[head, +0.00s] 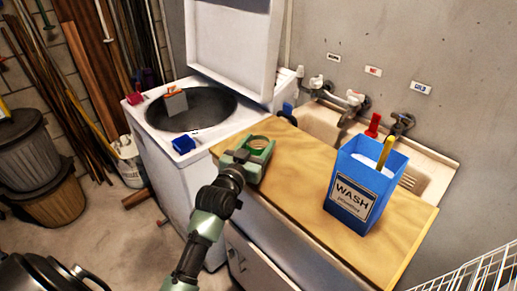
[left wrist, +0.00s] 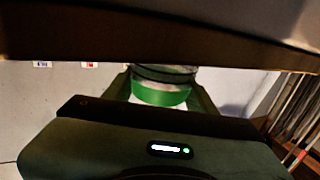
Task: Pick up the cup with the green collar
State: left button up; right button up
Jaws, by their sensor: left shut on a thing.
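The cup with the green collar (head: 260,143) is at the far left end of the wooden board (head: 300,172), its round green rim facing up in the head view. My left gripper (head: 252,153) is shut on this cup. In the left wrist view the cup's green band (left wrist: 160,94) and a pale part sit between the two fingers of the left gripper (left wrist: 162,100). The cup's base is hidden, so I cannot tell whether it touches the board. My right gripper is not in view.
A blue WASH box (head: 352,190) with a yellow handle stands on the board's right part. The open washer (head: 158,108) is at the left, with a blue item (head: 183,144) on its front edge. A sink (head: 430,168) with taps lies behind the board. A white wire rack (head: 480,275) is at lower right.

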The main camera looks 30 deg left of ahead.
pick_arm(q)
jog(key=shift+r, duration=0.1)
notch_tip(320, 180, up, 20)
jog(key=p, duration=0.1)
jog(key=s+d+f, duration=0.5)
jog(key=d+f, duration=0.1)
jog(key=f, duration=0.5)
jog(key=s+d+f, duration=0.2)
jog(key=s+f, duration=0.1)
jog(key=s, duration=0.3)
jog(key=s+d+f, duration=0.1)
jog(key=s+f, duration=0.2)
jog(key=s, duration=0.4)
jog(key=s+d+f+h, duration=0.1)
jog(key=s+d+f, duration=0.1)
jog(key=s, duration=0.4)
jog(key=shift+s+d+f+m, duration=0.3)
jog(key=shift+s+f, duration=0.05)
jog(key=shift+f, duration=0.5)
